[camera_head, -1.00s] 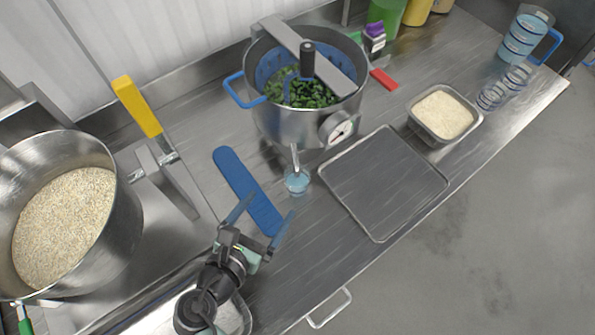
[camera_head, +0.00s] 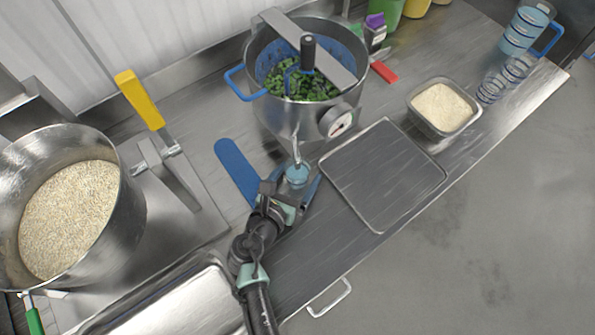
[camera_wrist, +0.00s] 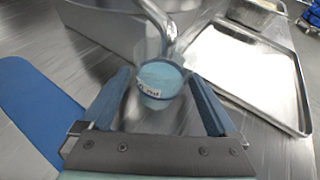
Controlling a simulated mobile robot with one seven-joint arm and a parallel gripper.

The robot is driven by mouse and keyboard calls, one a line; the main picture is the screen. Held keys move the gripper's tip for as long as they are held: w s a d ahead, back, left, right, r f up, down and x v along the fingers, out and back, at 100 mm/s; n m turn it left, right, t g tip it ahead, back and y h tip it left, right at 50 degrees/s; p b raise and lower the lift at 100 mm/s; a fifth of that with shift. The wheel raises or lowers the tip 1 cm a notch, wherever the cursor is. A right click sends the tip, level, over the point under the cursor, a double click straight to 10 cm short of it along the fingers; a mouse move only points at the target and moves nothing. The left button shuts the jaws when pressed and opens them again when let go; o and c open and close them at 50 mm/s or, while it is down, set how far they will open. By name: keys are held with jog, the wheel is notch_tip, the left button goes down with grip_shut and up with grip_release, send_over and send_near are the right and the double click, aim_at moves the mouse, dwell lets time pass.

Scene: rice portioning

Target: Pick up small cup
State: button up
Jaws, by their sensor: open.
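The small cup (camera_wrist: 160,82) is clear with a blue band and a small printed label. It stands upright under the spout (camera_wrist: 160,18) of the large steel pot. In the wrist view, my gripper (camera_wrist: 168,88) is open with its two blue fingers on either side of the cup. Gaps show between the cup and both fingers. In the head view, the cup (camera_head: 297,174) sits just ahead of my gripper (camera_head: 295,180), which partly surrounds it.
The steel pot (camera_head: 285,118) with green leaves stands right behind the cup. An empty metal tray (camera_head: 431,196) lies to the right, with a rice container (camera_head: 414,112) beyond. A blue flat paddle (camera_head: 236,172) lies to the left. A large rice pot (camera_head: 125,215) stands far left.

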jog(key=shift+w+d+f, duration=0.2)
jog(key=shift+w, duration=0.25)
jog(key=c, duration=1.4)
grip_shut()
jog(key=shift+r, duration=0.2)
